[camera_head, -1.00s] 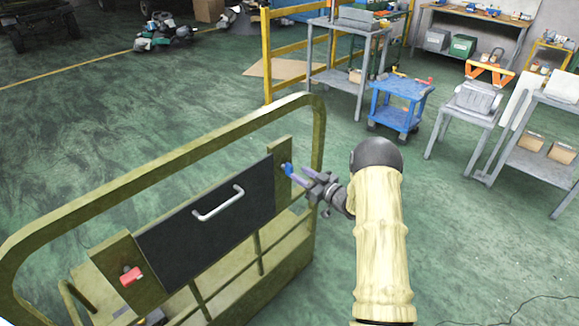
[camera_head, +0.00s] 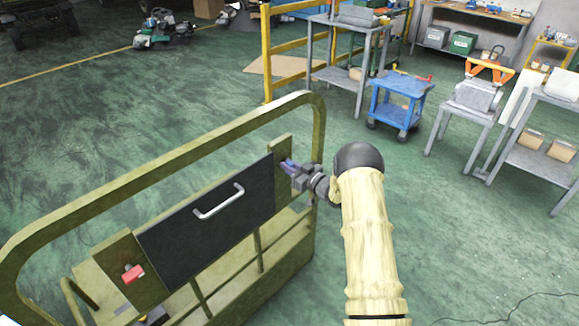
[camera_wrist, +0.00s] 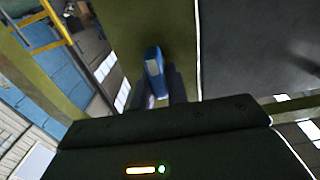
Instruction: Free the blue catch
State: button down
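The blue catch (camera_wrist: 153,65) sits on the olive post right of the dark panel in the head view; in the wrist view it stands upright on the olive plate. In the head view only a little blue (camera_head: 286,165) shows behind my fingers. My gripper (camera_head: 290,167) has its fingertips at the catch. In the wrist view the two fingers (camera_wrist: 160,90) stand apart, one on each side of the catch's near end. I cannot tell whether they touch it. The dark panel (camera_head: 170,240) carries a pale handle (camera_head: 218,201). A red catch (camera_head: 133,274) sits on the left post.
An olive tubular frame (camera_head: 150,172) arches around the panel and behind my gripper. A blue cart (camera_head: 402,88) and grey tables (camera_head: 484,108) stand farther back on the right.

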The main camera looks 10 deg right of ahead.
jog(key=shift+f+n+b, duration=0.1)
jog(key=shift+n+b, duration=0.3)
jog(key=shift+b, duration=0.25)
jog(key=n+b, duration=0.2)
jog(key=b, duration=0.1)
jog(key=n+b, duration=0.2)
jog(key=shift+s+a+f+b, duration=0.2)
jog(key=shift+f+b, duration=0.15)
jog(key=shift+b, duration=0.05)
jog(key=n+b, duration=0.4)
jog(key=b, duration=0.2)
jog(key=n+b, duration=0.4)
jog(key=b, duration=0.2)
jog(key=n+b, duration=0.5)
jog(key=b, duration=0.1)
jog(key=shift+s+a+f+b, duration=0.2)
jog(key=shift+a+f+b, duration=0.1)
jog(key=shift+f, duration=0.1)
jog(key=c, duration=1.4)
grip_release()
jog(key=shift+r, duration=0.15)
